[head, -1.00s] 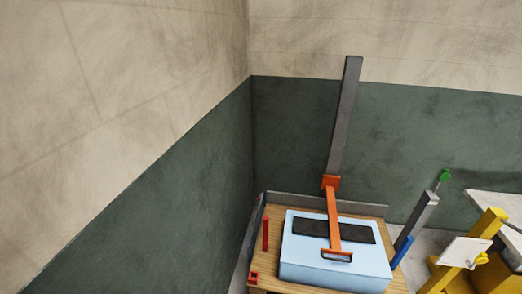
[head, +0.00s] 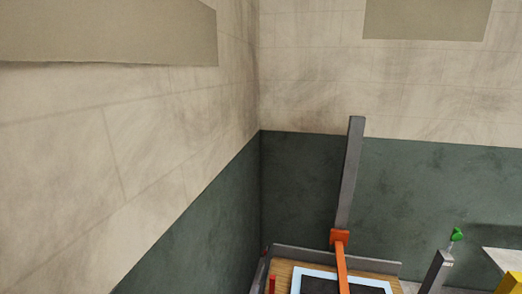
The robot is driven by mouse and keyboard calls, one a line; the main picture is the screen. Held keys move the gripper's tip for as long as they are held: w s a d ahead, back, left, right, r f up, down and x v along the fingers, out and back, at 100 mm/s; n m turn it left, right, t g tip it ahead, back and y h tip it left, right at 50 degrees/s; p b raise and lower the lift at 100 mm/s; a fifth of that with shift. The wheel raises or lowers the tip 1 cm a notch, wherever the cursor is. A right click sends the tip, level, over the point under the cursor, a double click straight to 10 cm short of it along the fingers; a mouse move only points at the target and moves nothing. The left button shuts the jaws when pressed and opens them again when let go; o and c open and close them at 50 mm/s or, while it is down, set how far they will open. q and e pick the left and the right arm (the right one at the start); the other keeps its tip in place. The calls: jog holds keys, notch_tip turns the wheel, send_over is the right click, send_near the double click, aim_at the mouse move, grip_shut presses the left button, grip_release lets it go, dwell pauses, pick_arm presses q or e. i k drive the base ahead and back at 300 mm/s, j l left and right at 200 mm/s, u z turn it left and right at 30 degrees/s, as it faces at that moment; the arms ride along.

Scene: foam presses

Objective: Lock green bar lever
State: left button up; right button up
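A grey post with a green knob (head: 457,235) on its tip stands at the lower right; it may be the green bar lever, and its lower part is cut off by the frame. It leans a little to the right. To its left is a press with a tall grey bar (head: 349,175) and an orange arm (head: 342,262) reaching down over a light blue foam block (head: 318,272) with a dark pad (head: 319,286). Neither of my grippers is in view.
The press sits on a wooden table (head: 284,272) with a grey back rail (head: 375,264) and a red post (head: 272,284). A pale worktop (head: 506,259) and a yellow part (head: 515,282) are at the right. Walls close off the left and back.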

aim_at(456, 236)
jog(key=z, duration=1.65)
